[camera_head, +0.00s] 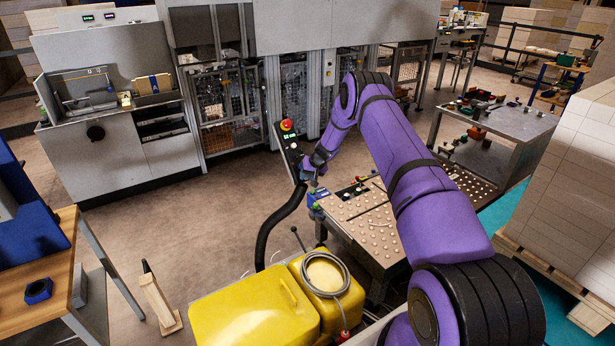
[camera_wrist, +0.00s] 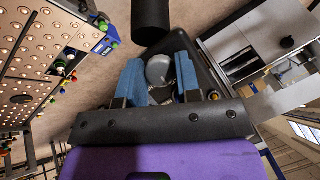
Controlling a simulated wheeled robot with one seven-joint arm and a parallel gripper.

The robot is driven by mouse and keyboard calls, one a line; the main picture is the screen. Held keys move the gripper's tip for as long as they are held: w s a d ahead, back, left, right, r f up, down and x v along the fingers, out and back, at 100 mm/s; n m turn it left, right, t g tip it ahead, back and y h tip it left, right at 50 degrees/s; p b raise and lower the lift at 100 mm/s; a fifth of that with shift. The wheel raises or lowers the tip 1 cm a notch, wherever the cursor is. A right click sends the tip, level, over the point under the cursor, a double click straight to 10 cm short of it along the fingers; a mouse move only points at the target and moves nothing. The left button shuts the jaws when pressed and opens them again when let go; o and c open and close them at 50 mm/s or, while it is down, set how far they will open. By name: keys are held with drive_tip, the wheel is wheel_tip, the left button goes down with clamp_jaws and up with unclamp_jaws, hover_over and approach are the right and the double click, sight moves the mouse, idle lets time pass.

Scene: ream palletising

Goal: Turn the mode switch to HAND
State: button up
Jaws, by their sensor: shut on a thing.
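The dark control panel (camera_head: 287,150) stands on a thick black curved post in the middle of the head view. It has a red mushroom button on a yellow base and a small lit display near its top. My gripper (camera_head: 312,172) is at the panel's lower part and hides the switch there. In the wrist view, the two blue fingers of my gripper (camera_wrist: 159,73) are closed around a round grey knob (camera_wrist: 158,69), which I take as the mode switch. The dark panel face (camera_wrist: 207,80) shows behind it. The switch labels and pointer position cannot be read.
A table with rows of ball studs (camera_head: 375,235) stands right of the panel, close under my arm. Yellow canisters (camera_head: 250,312) with a coiled hose are in front. A wooden bench (camera_head: 50,265) is at left. The floor between the panel and the grey machine is clear.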

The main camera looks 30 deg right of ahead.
drive_tip(key=m, duration=0.1)
drive_tip(key=m+y, duration=0.1)
drive_tip(key=m, duration=0.1)
drive_tip(key=shift+d+t+y, duration=0.15)
drive_tip(key=shift+t+y, duration=0.15)
drive_tip(key=shift+t, duration=0.1)
drive_tip(key=m+t+y, duration=0.1)
drive_tip(key=m, duration=0.3)
drive_tip(key=shift+f+m, duration=0.1)
drive_tip(key=shift+m, duration=0.2)
drive_tip(key=shift+t, duration=0.3)
